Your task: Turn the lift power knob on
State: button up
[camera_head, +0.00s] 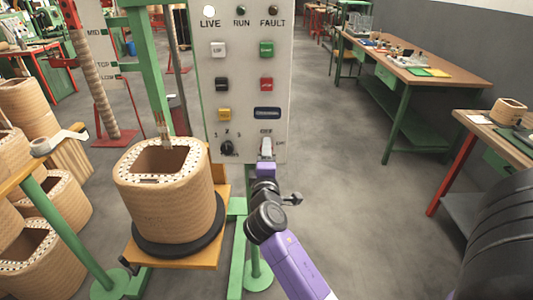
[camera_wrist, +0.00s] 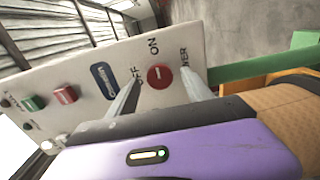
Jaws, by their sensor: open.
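The lift control panel (camera_head: 243,98) stands upright ahead, with lamps, several push buttons and a black selector knob (camera_head: 227,147). In the wrist view the red power knob (camera_wrist: 160,76) sits on the panel between the OFF, ON and POWER lettering. My gripper (camera_wrist: 161,88) is open, one finger on each side of the red knob; I cannot tell whether they touch it. In the head view my gripper (camera_head: 266,150) is at the panel's lower right, under the OFF label, and hides the knob. The exact direction of the knob's mark is unclear.
A wound coil (camera_head: 165,205) stands on a black ring on the lift's orange platform, left of my arm. More coils (camera_head: 55,200) are at the far left. A workbench (camera_head: 450,80) with tools stands at the right; the floor between is clear.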

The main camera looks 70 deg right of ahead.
jog(key=v, duration=0.6)
jog(key=shift+b, duration=0.3)
jog(key=a+f+t+y, duration=0.3)
jog(key=a+t+y, duration=0.75)
jog(key=a, duration=1.15)
jog(key=s+a+m+g+y+p, duration=0.1)
jog(key=s+a+m+y, duration=0.1)
jog(key=s+a, duration=0.4)
jog(key=s+a+m+g+y+p, duration=0.1)
jog(key=s+a+y, duration=0.3)
jog(key=s, duration=0.9)
jog(key=a+m, duration=0.1)
jog(key=a, duration=0.2)
jog(key=shift+s+f, duration=0.25)
